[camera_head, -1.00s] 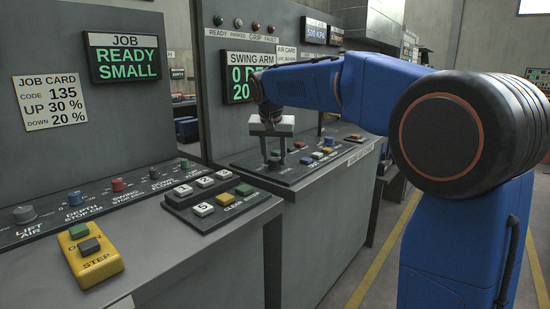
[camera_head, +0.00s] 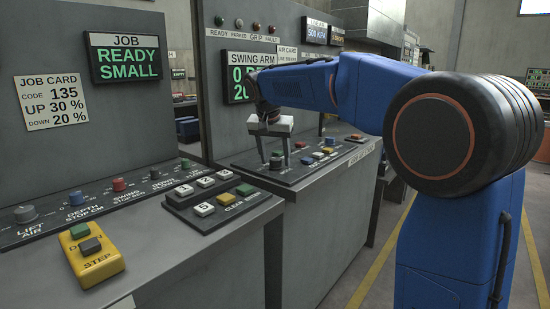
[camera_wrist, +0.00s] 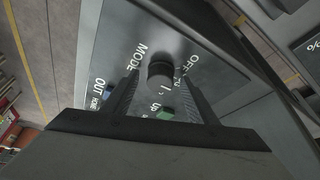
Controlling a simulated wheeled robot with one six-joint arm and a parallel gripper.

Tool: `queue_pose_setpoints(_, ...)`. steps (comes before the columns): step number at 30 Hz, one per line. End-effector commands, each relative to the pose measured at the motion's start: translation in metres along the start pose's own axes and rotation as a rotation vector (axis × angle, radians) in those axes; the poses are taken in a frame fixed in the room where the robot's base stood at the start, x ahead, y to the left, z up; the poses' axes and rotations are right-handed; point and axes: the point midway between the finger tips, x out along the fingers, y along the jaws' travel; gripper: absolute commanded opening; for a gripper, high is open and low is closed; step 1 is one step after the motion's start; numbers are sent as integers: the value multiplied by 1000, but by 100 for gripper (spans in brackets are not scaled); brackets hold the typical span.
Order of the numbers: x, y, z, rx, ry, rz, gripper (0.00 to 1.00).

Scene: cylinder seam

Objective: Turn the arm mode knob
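The arm mode knob is a dark round knob (camera_wrist: 159,73) on a dark panel in the wrist view, with "MODE", "OFF" and numerals printed around it. In the head view the knob (camera_head: 276,162) shows small on the swing arm panel (camera_head: 258,170). My gripper (camera_head: 276,158) points down over it with the fingers apart. In the wrist view the two fingers of my gripper (camera_wrist: 158,82) lie on either side of the knob, with a gap visible at each side. I cannot tell how far down the fingers reach along the knob.
A green button (camera_wrist: 166,114) and a blue button (camera_wrist: 109,92) sit near the knob. The swing arm screen (camera_head: 240,82) stands behind. A yellow step pendant (camera_head: 95,262) rests on the nearer console.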

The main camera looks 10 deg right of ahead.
Motion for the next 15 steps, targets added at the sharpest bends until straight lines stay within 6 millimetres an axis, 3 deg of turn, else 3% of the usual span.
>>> queue_pose_setpoints(8, -4, 0, 0, 0, 0, -1, 53)
queue_pose_setpoints(15, -37, -1, 0, -1, 1, -2, 53)
